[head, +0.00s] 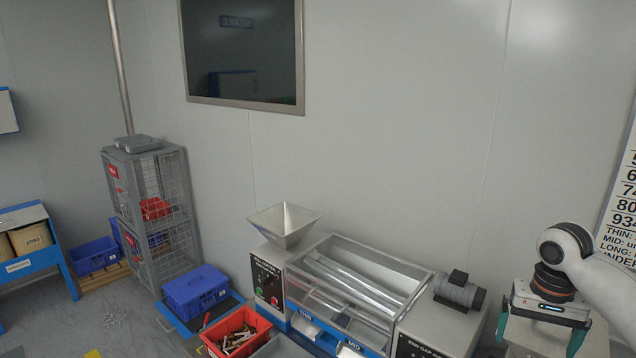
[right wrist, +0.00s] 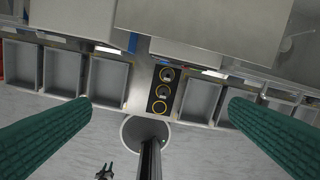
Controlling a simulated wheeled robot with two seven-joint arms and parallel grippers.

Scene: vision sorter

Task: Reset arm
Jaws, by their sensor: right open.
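My right arm comes in from the right edge of the head view. Its right gripper (head: 539,338) points down at the lower right, beside the sorting machine. The right wrist view shows the same gripper (right wrist: 160,103) with its two green ribbed fingers wide apart and nothing between them. Below it lie a row of grey bins (right wrist: 62,70) and a dark panel with yellow-ringed round openings (right wrist: 162,90). My left gripper is outside the head view.
The sorting machine with a metal hopper (head: 284,222) and motor (head: 459,291) stands at lower centre. A wire cage cabinet (head: 152,213) stands against the wall.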

